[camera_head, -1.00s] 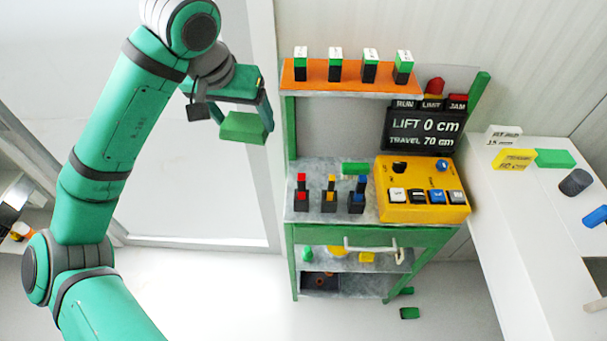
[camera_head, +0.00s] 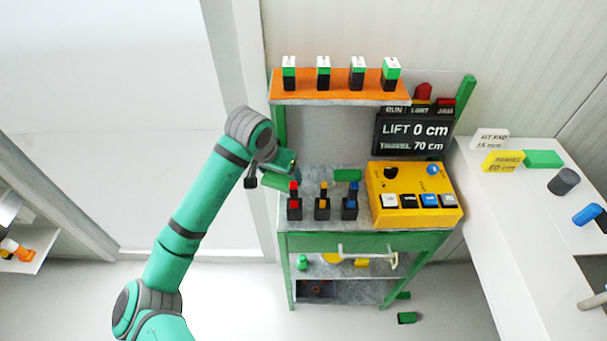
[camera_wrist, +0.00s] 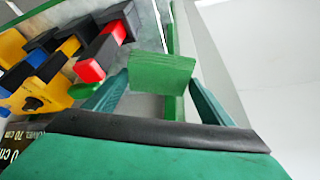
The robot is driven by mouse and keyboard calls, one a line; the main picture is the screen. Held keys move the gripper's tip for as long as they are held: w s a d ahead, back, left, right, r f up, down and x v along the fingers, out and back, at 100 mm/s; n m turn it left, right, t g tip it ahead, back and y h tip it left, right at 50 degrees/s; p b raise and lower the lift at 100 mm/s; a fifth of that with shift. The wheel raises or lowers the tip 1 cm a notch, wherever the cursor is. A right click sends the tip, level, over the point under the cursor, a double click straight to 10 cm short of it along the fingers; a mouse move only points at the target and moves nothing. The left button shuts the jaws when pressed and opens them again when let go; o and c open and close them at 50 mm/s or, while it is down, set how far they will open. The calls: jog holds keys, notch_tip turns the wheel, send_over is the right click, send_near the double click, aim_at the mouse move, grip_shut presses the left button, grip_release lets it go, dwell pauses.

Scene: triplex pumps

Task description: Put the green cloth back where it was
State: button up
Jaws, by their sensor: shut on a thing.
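The green cloth, a flat green piece, shows in the wrist view (camera_wrist: 160,72) between the two fingers of my gripper (camera_wrist: 158,95). In the head view my gripper (camera_head: 284,174) is at the left edge of the bench's grey top. My gripper is shut on the cloth. Part of it is hidden by my wrist in the head view.
Red (camera_head: 294,202), yellow (camera_head: 322,203) and blue (camera_head: 350,203) levers stand on the bench top (camera_head: 310,222). Another green piece (camera_head: 347,175) lies behind the blue lever. A yellow button box (camera_head: 415,194) sits right. An orange shelf (camera_head: 340,97) with several green-and-black blocks is above.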

jog(key=d, duration=0.1)
jog(key=w+d+f, duration=0.2)
jog(key=shift+d, duration=0.3)
jog(key=d+f, duration=0.1)
jog(key=w+d+f, duration=0.1)
jog(key=shift+w+d, duration=0.2)
jog(key=shift+d, duration=0.1)
jog(key=shift+w+d+f, duration=0.15)
jog(key=shift+d+f, duration=0.1)
jog(key=shift+f, duration=0.1)
jog(key=o, duration=1)
jog(key=shift+f, duration=0.1)
jog(key=shift+o, duration=0.2)
jog(key=shift+r, duration=0.45)
jog(key=v, duration=1.1)
jog(key=shift+s+a+r, duration=0.1)
jog(key=shift+s+r, duration=0.05)
jog(key=shift+s, duration=0.15)
